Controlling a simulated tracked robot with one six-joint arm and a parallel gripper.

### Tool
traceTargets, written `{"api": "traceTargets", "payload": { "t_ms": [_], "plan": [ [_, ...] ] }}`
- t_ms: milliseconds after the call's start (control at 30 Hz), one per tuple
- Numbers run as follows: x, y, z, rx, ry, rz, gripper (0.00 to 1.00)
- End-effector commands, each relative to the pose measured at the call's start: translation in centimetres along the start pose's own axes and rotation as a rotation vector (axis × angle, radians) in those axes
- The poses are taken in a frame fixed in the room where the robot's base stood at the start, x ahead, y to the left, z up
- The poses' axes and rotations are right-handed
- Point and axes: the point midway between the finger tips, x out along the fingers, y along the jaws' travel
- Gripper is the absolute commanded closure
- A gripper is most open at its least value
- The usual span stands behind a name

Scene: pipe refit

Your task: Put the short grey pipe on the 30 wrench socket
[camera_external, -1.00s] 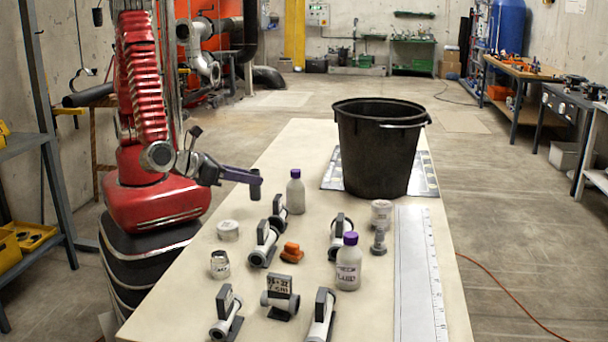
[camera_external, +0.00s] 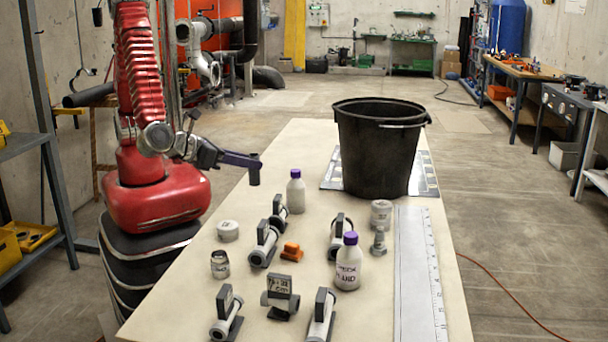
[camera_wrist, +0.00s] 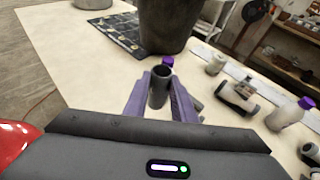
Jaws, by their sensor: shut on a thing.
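My gripper (camera_external: 250,161) is shut on a short dark grey pipe (camera_external: 254,177), which hangs upright, clear of the table, near its left edge. In the wrist view the pipe (camera_wrist: 159,90) stands between the purple fingers of my gripper (camera_wrist: 163,78), its hollow top end showing. A dark panel with rows of small squares (camera_external: 425,178) lies flat under the black bucket at the far end; it also shows in the wrist view (camera_wrist: 108,32). The bucket hides much of it. I cannot read a 30 mark or tell which thing is the 30 wrench socket.
The black bucket (camera_external: 380,150) stands beyond the pipe. Purple-capped bottles (camera_external: 296,194) (camera_external: 347,265), several white pipe pieces with grey clamps (camera_external: 264,245), an orange block (camera_external: 291,252) and a grey fitting (camera_external: 378,242) crowd the near table. A long ruler (camera_external: 418,275) lies right.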

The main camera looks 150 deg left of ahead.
Motion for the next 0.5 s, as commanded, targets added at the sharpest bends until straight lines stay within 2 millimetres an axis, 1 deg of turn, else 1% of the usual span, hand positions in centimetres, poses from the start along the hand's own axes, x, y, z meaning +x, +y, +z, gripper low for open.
{"api": "traceTargets", "payload": {
  "t_ms": [167,267,367,467,500],
  "plan": [
    [-0.3,-0.2,-0.1,0.004,0.000,-0.009,0.98],
    [-1.1,-0.7,-0.5,0.012,0.000,-0.029,0.98],
    [-2.5,-2.1,-0.8,0.026,0.000,-0.068,0.98],
    [-4.7,-4.6,-1.0,0.053,0.000,-0.136,0.98],
    [-5.7,-5.8,-1.1,0.067,0.001,-0.168,0.98]
  ]
}}
